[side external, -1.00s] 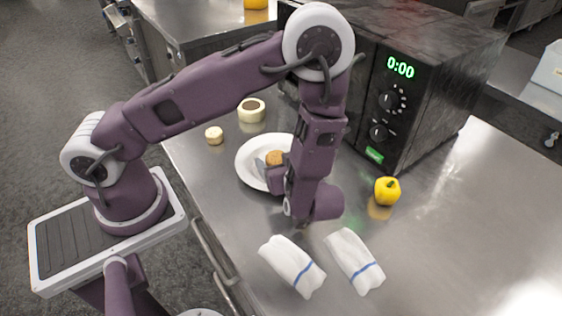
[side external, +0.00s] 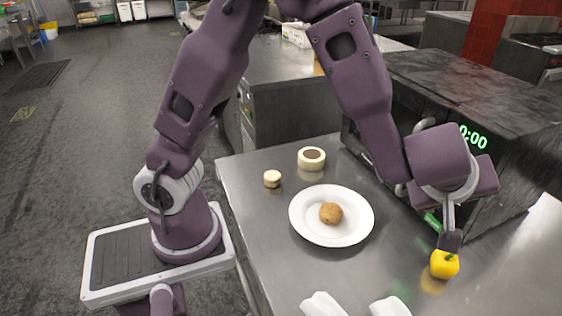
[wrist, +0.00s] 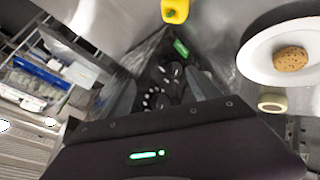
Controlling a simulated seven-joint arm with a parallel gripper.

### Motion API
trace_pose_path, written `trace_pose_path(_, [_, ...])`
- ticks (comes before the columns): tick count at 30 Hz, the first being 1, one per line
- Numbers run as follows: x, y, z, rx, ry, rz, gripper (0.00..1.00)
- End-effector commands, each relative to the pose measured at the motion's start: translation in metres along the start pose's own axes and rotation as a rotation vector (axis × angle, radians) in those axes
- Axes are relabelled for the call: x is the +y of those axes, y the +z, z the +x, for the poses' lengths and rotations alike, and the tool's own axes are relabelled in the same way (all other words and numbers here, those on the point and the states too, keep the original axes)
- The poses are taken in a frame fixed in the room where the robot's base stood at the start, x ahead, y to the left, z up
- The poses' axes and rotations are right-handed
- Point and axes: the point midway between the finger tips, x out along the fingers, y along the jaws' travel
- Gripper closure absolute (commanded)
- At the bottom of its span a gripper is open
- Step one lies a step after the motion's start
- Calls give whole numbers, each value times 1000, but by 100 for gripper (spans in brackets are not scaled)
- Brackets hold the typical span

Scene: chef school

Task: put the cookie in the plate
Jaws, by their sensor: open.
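The round brown cookie (side external: 331,213) lies in the white plate (side external: 307,228), near its middle. In the wrist view the cookie (wrist: 290,59) and the plate (wrist: 255,62) are at the upper right, apart from my fingers. My gripper (side external: 450,238) is to the right of the plate, close above the yellow pepper in the side view. In the wrist view my gripper (wrist: 162,88) is open, with nothing between its fingers. The side view shows its fingers only in part.
A yellow pepper (side external: 445,264) stands on the counter near the black microwave (side external: 480,95). A cream ring-shaped item with a brown centre (side external: 312,158) and a small pale round piece (side external: 272,179) sit behind the plate. White folded towels (side external: 322,304) lie at the front.

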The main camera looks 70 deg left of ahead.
Motion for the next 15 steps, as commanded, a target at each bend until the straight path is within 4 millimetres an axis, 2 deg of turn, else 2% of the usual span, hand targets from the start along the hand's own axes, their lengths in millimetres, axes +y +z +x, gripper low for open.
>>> trace_pose_path(1, [33,-22,-32,-87,151,29,28])
trace_pose_path(2, [47,-30,-56,-145,240,80,28])
trace_pose_path(3, [54,-39,-90,-210,340,171,28])
trace_pose_path(5, [38,-48,-140,-281,438,348,28])
trace_pose_path(6, [12,-51,-167,-312,457,481,28])
trace_pose_path(8, [-42,-54,-193,-337,418,671,28])
trace_pose_path(9, [-82,-57,-204,-345,359,776,28])
trace_pose_path(12, [-164,-66,-216,-355,191,937,28])
trace_pose_path(15, [-208,-74,-221,-359,78,1001,28])
